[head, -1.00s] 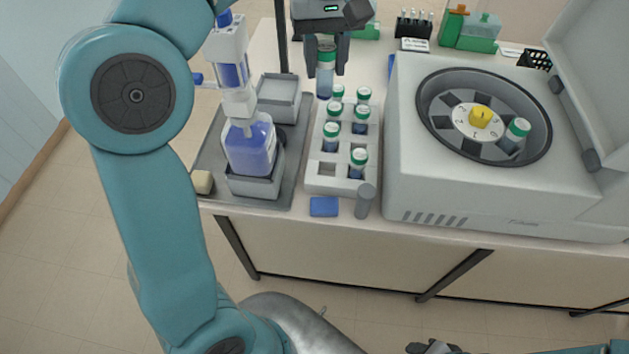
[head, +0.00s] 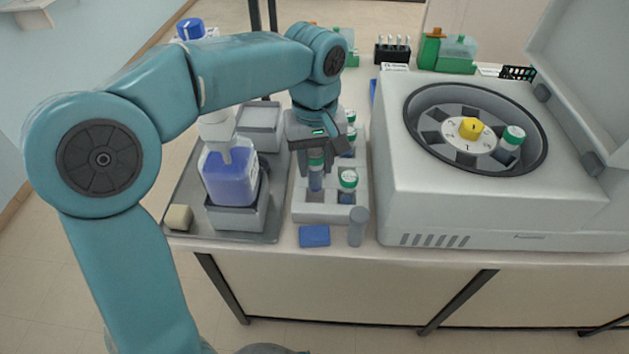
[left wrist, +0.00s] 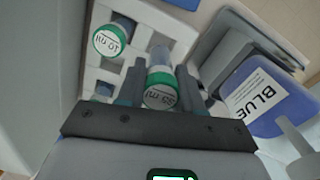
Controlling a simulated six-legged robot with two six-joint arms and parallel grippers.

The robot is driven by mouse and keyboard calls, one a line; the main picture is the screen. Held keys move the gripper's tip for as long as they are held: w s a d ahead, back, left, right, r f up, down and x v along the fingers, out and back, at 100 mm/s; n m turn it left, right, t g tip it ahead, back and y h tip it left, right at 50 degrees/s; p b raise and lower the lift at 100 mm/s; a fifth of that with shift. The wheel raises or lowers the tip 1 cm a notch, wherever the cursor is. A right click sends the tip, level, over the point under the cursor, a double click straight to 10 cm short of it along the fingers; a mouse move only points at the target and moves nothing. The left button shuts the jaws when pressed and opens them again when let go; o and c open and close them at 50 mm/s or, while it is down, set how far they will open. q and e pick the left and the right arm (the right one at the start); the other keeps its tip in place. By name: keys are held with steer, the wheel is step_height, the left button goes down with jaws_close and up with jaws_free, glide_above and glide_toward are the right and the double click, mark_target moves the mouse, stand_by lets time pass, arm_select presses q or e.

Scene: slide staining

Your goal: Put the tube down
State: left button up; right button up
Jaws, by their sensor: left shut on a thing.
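My left gripper (head: 316,166) is shut on a green-capped tube (head: 316,180) and holds it upright over the left column of the white rack (head: 330,216). In the left wrist view the held tube (left wrist: 160,80) is between the two fingers, its cap facing the camera. I cannot tell whether its lower end is inside a rack hole. Another green-capped tube (head: 348,181) stands in the rack to the right; it also shows in the left wrist view (left wrist: 112,40). Tubes farther back are partly hidden by my gripper. My right gripper is not in view.
A centrifuge (head: 450,215) with its lid open stands right of the rack, one tube (head: 511,140) in its rotor. A blue-filled bottle (head: 230,178) sits on the grey tray at left. A blue block (head: 314,236) and grey cylinder (head: 357,227) stand in front of the rack.

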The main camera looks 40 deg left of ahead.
mark_target(315, 182)
arm_select(q)
steer(key=shift+f, duration=2.4)
steer(key=shift+b, duration=0.35)
steer(key=shift+f, duration=0.45)
steer(key=o, duration=1)
step_height(315, 182, up, 13)
steer(key=shift+p, duration=1.1)
steer(key=shift+a, duration=0.1)
